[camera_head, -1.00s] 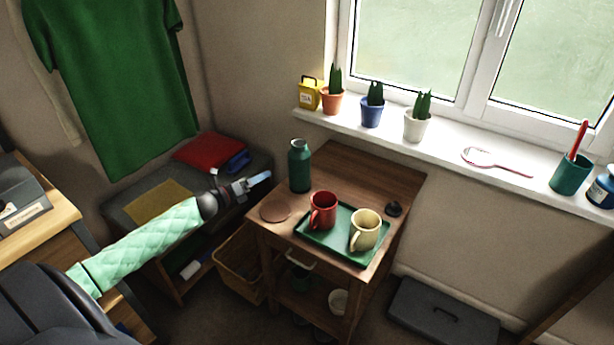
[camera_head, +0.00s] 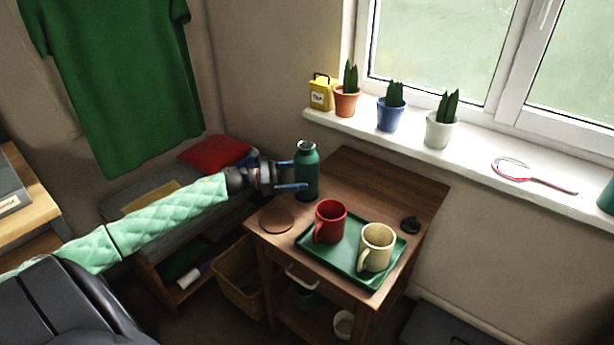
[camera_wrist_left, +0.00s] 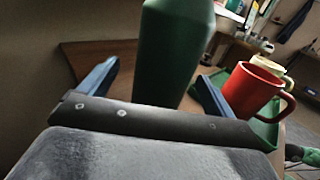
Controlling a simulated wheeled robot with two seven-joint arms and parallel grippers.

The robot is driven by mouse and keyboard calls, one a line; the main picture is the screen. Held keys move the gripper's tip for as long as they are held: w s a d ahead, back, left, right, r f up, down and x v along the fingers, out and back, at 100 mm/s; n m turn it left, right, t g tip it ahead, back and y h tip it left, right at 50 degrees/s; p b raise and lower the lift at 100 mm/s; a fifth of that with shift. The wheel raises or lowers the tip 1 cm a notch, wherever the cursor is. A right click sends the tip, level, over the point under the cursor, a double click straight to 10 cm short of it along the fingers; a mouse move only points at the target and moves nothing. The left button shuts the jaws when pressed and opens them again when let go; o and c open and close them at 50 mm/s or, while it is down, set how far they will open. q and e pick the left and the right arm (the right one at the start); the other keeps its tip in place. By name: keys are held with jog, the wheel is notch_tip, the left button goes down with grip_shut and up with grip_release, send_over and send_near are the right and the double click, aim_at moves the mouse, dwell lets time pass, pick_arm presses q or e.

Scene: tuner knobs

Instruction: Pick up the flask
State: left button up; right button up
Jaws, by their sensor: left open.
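The flask (camera_head: 307,172) is dark green with a grey-topped cap and stands upright at the back left of the small wooden table. My left gripper (camera_head: 291,175) is at the flask's left side, its blue fingers pointing at it. In the left wrist view the flask (camera_wrist_left: 172,50) rises between the two open fingers of my left gripper (camera_wrist_left: 158,85). The flask stands a little beyond or between the fingertips; I cannot tell exactly how deep. The jaws are not closed on it. My right gripper is not in view.
A green tray (camera_head: 341,262) with a red mug (camera_head: 330,222) and a cream mug (camera_head: 376,248) lies in front of the flask. A round brown coaster (camera_head: 276,220) is at the table's left edge. Potted plants stand on the windowsill (camera_head: 465,158). The table's back right is clear.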

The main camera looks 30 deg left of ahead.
aim_at(312, 173)
pick_arm(q)
jog(key=x, duration=0.3)
jog(key=shift+d+r+p, duration=0.3)
jog(key=shift+p, duration=0.1)
jog(key=shift+x, duration=0.85)
jog(key=shift+f, duration=0.1)
jog(key=c, duration=1.5)
jog(key=shift+r, duration=0.2)
